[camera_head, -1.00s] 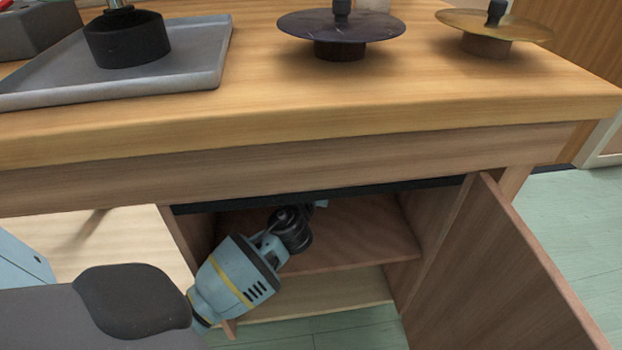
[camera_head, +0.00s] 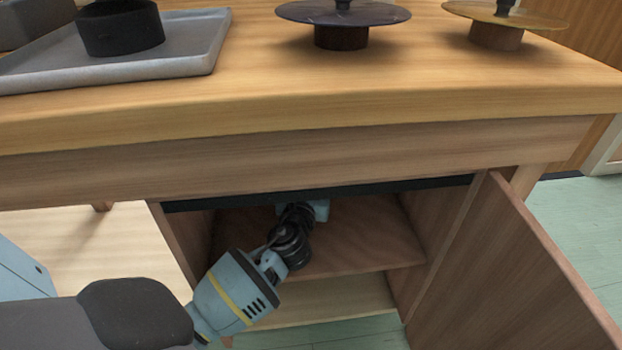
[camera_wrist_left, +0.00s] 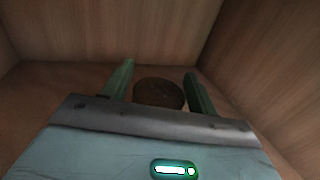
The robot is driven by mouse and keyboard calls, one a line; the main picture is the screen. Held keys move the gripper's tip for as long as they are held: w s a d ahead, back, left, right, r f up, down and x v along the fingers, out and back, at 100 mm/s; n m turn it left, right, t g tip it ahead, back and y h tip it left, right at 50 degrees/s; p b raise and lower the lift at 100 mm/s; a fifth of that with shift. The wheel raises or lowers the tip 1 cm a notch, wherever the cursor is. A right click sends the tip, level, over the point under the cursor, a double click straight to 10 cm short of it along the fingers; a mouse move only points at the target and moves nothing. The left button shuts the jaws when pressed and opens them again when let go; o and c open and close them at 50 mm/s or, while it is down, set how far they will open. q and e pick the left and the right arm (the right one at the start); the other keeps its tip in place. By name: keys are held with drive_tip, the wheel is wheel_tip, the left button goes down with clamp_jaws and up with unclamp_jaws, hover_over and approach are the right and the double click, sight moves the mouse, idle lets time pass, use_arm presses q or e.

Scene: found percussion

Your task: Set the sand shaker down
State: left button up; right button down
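My left arm reaches into the open lower cupboard. In the head view my left gripper (camera_head: 318,211) shows only as a pale blue hand behind the dark wrist joint, and its fingers are hidden. In the left wrist view the two greenish fingers (camera_wrist_left: 159,82) stand on both sides of a dark brown round thing, which I take as the sand shaker (camera_wrist_left: 159,94). It nearly fills the space between them, and the gripper looks shut on it. Whether its base touches the cupboard shelf (camera_head: 365,245) is hidden. My right gripper is not in view.
The cupboard door (camera_head: 525,260) stands open on the right. The wooden tabletop (camera_head: 270,90) hangs above my arm. A grey tray (camera_head: 190,75) with a black round thing (camera_head: 120,30) and two discs on stubby stands, dark (camera_head: 340,13) and brassy (camera_head: 500,14), are on top.

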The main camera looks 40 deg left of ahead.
use_arm(q)
drive_tip(key=shift+o, duration=0.7)
drive_tip(key=shift+r, duration=0.25)
drive_tip(key=p+v, duration=0.2)
drive_tip(key=v, duration=0.9)
drive_tip(key=shift+p, duration=0.4)
drive_tip(key=shift+s+d, duration=0.25)
drive_tip(key=shift+s, duration=0.15)
